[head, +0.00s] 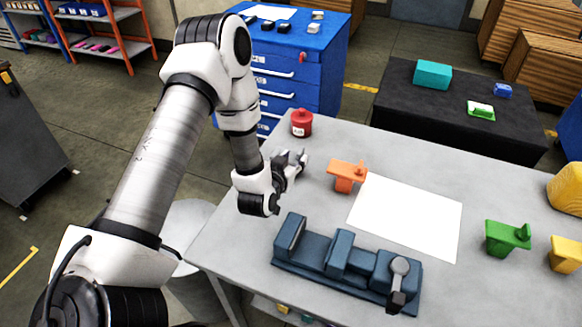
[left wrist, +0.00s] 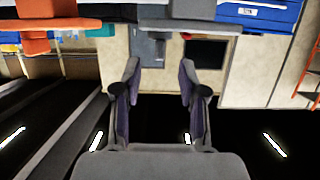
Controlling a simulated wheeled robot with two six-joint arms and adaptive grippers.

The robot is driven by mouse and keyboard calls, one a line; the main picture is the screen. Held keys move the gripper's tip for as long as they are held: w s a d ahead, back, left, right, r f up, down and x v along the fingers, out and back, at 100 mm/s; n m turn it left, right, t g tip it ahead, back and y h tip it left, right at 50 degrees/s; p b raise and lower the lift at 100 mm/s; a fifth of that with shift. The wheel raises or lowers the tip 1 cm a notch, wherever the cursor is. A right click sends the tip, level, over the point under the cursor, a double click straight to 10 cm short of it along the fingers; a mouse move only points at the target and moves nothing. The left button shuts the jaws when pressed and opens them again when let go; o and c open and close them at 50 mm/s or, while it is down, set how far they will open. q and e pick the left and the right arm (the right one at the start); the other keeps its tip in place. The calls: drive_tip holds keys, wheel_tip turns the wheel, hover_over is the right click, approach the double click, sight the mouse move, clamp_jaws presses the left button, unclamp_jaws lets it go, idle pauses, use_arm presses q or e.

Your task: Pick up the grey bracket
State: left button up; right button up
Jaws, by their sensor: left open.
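A green bracket (head: 508,237) and a yellow bracket (head: 566,254) stand further right. My right gripper does not show.
The blue jig (head: 345,262) lies along the table's front, with a grey-headed lever at its right. A red can (head: 301,122) stands behind the gripper. A white sheet (head: 407,216) covers the middle. A black table (head: 455,110) and blue cabinet (head: 300,70) stand behind.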

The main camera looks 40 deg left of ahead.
sight(300, 152)
use_arm(q)
drive_tip(key=shift+w+a, duration=0.1)
drive_tip(key=shift+w, duration=0.4)
drive_tip(key=p+x, duration=0.2)
drive_tip(key=x, duration=0.3)
drive_tip(key=shift+s, duration=0.1)
drive_tip(key=shift+f, duration=0.15)
clamp_jaws()
